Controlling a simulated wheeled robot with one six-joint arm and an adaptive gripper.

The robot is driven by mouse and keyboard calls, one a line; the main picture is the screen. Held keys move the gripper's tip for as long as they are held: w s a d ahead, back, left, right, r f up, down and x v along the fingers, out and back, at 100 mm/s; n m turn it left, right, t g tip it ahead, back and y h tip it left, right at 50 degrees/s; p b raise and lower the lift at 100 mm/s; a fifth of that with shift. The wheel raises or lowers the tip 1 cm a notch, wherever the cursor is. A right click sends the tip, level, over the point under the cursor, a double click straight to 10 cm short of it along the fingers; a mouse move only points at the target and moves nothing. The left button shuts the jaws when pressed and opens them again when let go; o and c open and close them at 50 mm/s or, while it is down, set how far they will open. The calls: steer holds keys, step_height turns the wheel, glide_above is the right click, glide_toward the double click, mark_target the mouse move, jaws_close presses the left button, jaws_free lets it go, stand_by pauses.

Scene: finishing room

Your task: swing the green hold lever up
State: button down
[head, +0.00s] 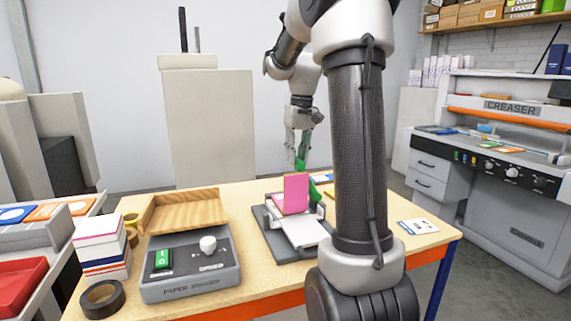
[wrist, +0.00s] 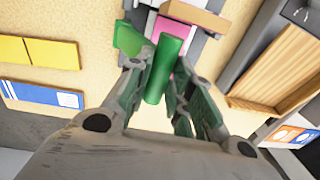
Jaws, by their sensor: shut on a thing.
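The green hold lever shows in the wrist view as a green rod (wrist: 166,62) between my fingertips. My gripper (wrist: 155,80) is shut on it. In the head view my gripper (head: 301,160) reaches down from the back, above and behind a grey device (head: 268,232) on the bench. The device carries a pink block (head: 296,193), which also shows beyond the rod in the wrist view (wrist: 181,53). A second green part (wrist: 130,38) lies left of the rod. My arm covers the device's right side in the head view.
A paper jogger (head: 190,266), a wooden tray (head: 186,211), a tape roll (head: 102,298) and a stack of pads (head: 101,246) stand on the left of the bench. A small card (head: 418,226) lies at right. The creaser (head: 510,165) stands beyond.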

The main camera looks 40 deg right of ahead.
steer(key=s+d+t+y, duration=0.1)
steer(key=s+d+y, duration=0.2)
steer(key=d, duration=0.7)
steer(key=shift+d+r+y, duration=0.2)
steer(key=shift+y, duration=0.8)
steer(key=shift+s+d+f, duration=0.1)
steer(key=shift+s, duration=0.05)
steer(key=c, duration=1.6)
jaws_free()
steer(key=shift+c, duration=0.2)
steer(key=o, duration=0.3)
steer(key=shift+d, duration=0.2)
steer(key=shift+o, duration=0.3)
steer(key=shift+a, duration=0.1)
